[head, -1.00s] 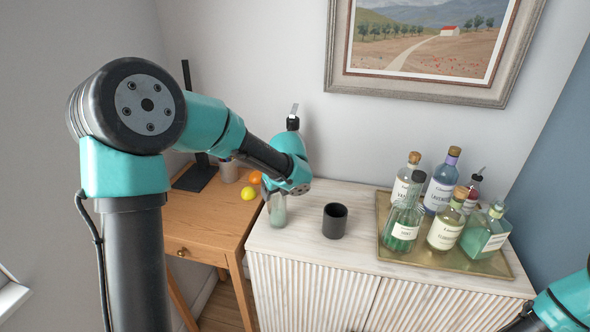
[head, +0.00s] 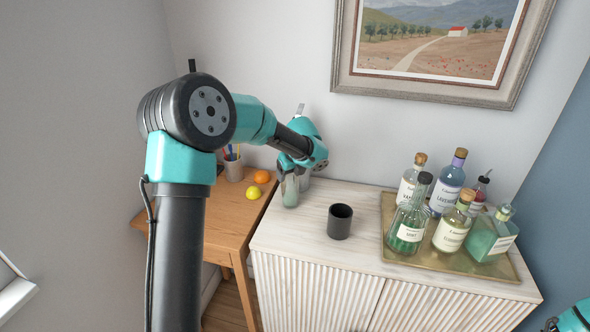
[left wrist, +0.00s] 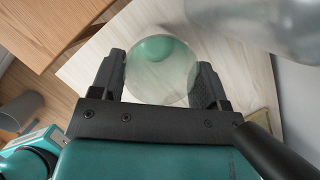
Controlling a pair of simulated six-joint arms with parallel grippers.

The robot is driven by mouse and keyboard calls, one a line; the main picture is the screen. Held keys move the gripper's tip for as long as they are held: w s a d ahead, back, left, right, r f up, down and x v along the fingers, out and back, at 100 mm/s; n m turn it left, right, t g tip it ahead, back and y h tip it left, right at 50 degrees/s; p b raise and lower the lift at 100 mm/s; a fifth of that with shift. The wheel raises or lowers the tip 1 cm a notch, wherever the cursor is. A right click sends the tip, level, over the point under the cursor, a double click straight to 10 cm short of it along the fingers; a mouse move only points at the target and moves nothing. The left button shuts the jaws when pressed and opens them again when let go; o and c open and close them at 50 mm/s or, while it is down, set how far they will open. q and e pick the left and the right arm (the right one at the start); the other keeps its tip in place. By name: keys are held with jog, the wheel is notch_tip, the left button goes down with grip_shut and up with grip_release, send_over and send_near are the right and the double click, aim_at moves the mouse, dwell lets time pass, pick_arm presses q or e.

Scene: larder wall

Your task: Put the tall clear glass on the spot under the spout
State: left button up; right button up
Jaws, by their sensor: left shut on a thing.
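The tall clear glass (head: 290,193) is upright over the back left corner of the pale wooden cabinet top. I cannot tell whether its base touches the top. My left gripper (head: 289,172) is shut on it, and in the left wrist view the fingers grip either side of the round glass (left wrist: 160,72). A metallic piece (head: 300,109) shows above my left wrist, and a shiny silver body (left wrist: 275,25) is close to the glass in the left wrist view. The spout and the spot under it are hidden. Only a bit of my right arm shows.
A black cup (head: 340,222) stands to the right of the glass. A brass tray (head: 440,258) with several bottles is farther right. On the wooden table (head: 215,215) at left are a lemon (head: 253,193), an orange (head: 262,177) and a pen cup (head: 233,169). The cabinet front is free.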

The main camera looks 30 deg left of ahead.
pick_arm(q)
jog(key=shift+w+a+f, duration=0.1)
jog(key=shift+w+a, duration=0.05)
jog(key=shift+w, duration=0.45)
jog(key=shift+w+a, duration=0.15)
jog(key=shift+w, duration=0.45)
jog(key=shift+f, duration=0.1)
jog(key=o, duration=1.5)
jog(key=v, duration=1.2)
